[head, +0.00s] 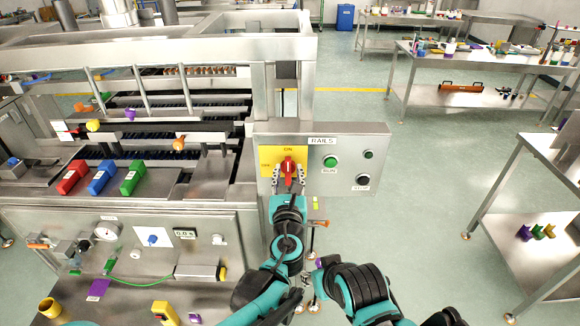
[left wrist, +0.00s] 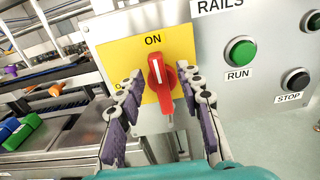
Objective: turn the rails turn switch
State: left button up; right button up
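The rails turn switch is a red knob (head: 288,166) on a yellow plate (head: 269,157) marked ON, on a grey panel labelled RAILS. In the left wrist view the knob (left wrist: 160,84) has a white line pointing up, tilted slightly, toward ON. My left gripper (head: 288,178) is right in front of the knob. Its fingers (left wrist: 162,85) are open, one on each side of the knob, with a visible gap on the left; contact on the right is unclear. My right gripper (head: 310,287) is low in the head view, partly hidden by the arms; its opening cannot be told.
A green RUN button (head: 330,162) and a black STOP button (head: 362,179) sit right of the switch on the same panel. Red, blue and green blocks (head: 102,178) lie on the machine at left. Open floor lies right of the panel.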

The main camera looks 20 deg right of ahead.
aim_at(288, 168)
pick_arm(q)
jog(key=shift+x, duration=1.7)
jog(key=shift+a, duration=0.1)
grip_shut()
jog(key=n, duration=0.3)
jog(key=a+n+b, duration=0.1)
jog(key=n, duration=0.2)
jog(key=f+n, duration=0.1)
jog(key=n, duration=0.2)
jog(key=shift+w+a, duration=0.1)
jog(key=shift+a, duration=0.25)
jog(key=shift+a+f+n+b, duration=0.1)
jog(key=shift+f+n+b, duration=0.15)
jog(key=shift+n, duration=1.2)
jog(key=shift+a+f+n+b, duration=0.1)
jog(key=shift+f+n+b, duration=0.15)
jog(key=shift+n, duration=1.25)
jog(key=shift+a+f+n+b, duration=0.1)
jog(key=shift+f+n+b, duration=0.15)
jog(key=shift+n, duration=1.2)
